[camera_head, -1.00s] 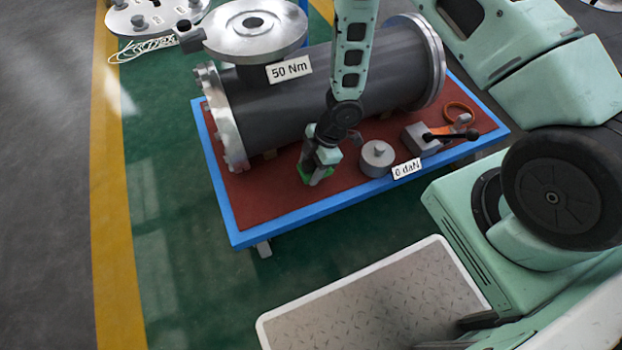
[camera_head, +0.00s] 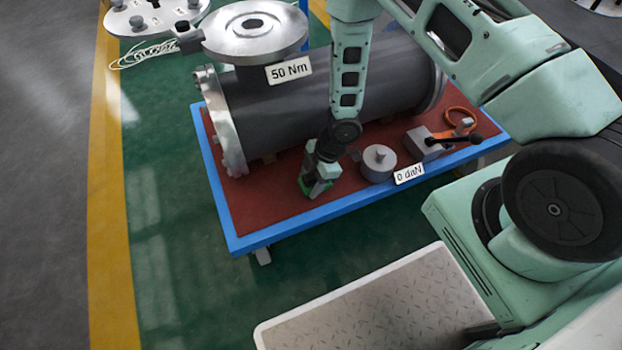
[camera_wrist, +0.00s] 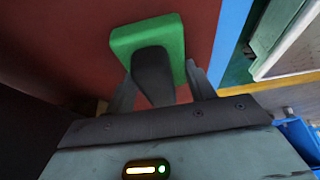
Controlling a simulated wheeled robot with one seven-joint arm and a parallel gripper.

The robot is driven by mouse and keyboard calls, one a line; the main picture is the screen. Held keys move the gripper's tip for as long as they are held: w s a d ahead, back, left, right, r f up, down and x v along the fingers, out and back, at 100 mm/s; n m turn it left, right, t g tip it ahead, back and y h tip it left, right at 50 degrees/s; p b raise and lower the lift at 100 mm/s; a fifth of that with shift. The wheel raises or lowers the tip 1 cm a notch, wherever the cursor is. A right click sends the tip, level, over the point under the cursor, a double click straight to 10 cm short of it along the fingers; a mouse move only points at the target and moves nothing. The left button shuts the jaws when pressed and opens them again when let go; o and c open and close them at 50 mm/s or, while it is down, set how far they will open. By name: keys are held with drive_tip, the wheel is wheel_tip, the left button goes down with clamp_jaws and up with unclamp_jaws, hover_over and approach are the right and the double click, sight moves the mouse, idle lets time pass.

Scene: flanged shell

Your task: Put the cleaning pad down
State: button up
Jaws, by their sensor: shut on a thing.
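The cleaning pad shows in the wrist view as a green block (camera_wrist: 177,40) with a dark grip (camera_wrist: 152,72). My gripper (camera_wrist: 160,80) is shut on this grip, one finger on each side. In the head view my gripper (camera_head: 317,186) points down over the red top of the blue-edged table (camera_head: 265,212), in front of the large grey shell. A little of the green pad (camera_head: 304,186) shows there at the fingertips; the rest is hidden. I cannot tell whether the pad touches the red top.
The grey flanged shell (camera_head: 292,110) with a "50 Nm" label lies behind my gripper. To the right are a round metal weight (camera_head: 378,165), a "0 daN" label (camera_head: 409,174), a grey block with a black-knobbed lever (camera_head: 424,145) and an orange ring (camera_head: 459,116). The front left red surface is clear.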

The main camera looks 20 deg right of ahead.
drive_tip(key=o, duration=0.9)
drive_tip(key=shift+f, duration=0.6)
drive_tip(key=shift+o, duration=0.3)
drive_tip(key=shift+s+f, duration=0.1)
drive_tip(key=shift+r, duration=0.4)
drive_tip(key=p+v, duration=0.6)
drive_tip(key=v, duration=0.6)
drive_tip(key=shift+r+p, duration=0.35)
drive_tip(key=shift+r, duration=0.15)
